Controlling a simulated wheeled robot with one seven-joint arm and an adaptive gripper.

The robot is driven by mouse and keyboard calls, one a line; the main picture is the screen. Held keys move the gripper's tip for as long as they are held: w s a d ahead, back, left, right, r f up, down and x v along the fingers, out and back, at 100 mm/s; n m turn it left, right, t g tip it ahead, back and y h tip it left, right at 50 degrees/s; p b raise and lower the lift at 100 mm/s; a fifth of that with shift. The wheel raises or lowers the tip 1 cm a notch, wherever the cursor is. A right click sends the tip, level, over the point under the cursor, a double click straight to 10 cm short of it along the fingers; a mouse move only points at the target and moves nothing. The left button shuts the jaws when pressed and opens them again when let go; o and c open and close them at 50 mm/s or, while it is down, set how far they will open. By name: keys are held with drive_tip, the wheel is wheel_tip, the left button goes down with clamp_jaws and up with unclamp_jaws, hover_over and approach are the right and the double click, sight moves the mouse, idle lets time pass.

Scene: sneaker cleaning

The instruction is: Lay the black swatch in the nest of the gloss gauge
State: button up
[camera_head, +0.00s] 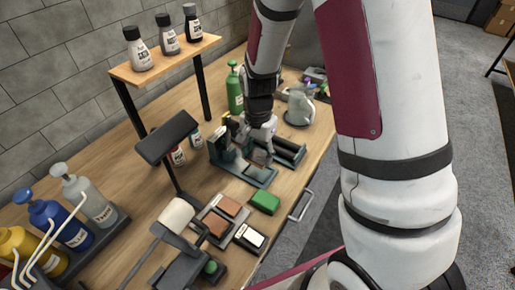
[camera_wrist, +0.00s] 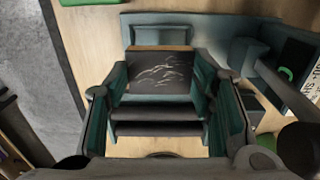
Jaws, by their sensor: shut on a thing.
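My gripper (camera_head: 262,145) points down over the teal gloss gauge (camera_head: 258,178) on the wooden bench. In the wrist view its two fingers (camera_wrist: 165,112) stand left and right of the black swatch (camera_wrist: 160,72), shut on it. The swatch is a dark block with pale scuff marks and a thin wood-coloured far edge. The gauge's teal base (camera_wrist: 215,27) lies beyond and below the swatch, with a raised recessed part (camera_wrist: 160,35) just past it. The gripper and swatch cover part of the gauge, and I cannot tell whether the swatch touches it.
A tray with brown swatches (camera_head: 228,207), a green block (camera_head: 265,203) and a black-and-white item (camera_head: 250,237) lie nearer. A black lamp-like stand (camera_head: 167,137) rises at left. A green bottle (camera_head: 235,92) and grey jug (camera_head: 299,108) stand behind. The bench edge is close at right.

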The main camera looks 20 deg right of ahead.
sight(258, 156)
drive_tip(key=shift+f+b, duration=0.65)
drive_tip(key=shift+f, duration=1.1)
drive_tip(key=shift+f, duration=0.85)
idle(1.0)
drive_tip(key=o, duration=1)
drive_tip(key=shift+o, duration=0.2)
drive_tip(key=shift+r, duration=0.1)
wheel_tip(258, 156, up, 12)
drive_tip(key=shift+f, duration=0.1)
drive_tip(key=s+r+n+t, duration=0.5)
drive_tip(key=s+r+n, duration=0.5)
drive_tip(key=s+r, duration=0.8)
drive_tip(key=shift+s+d+r+n, duration=0.15)
drive_tip(key=shift+s+r+n, duration=0.1)
drive_tip(key=shift+s+n, duration=0.15)
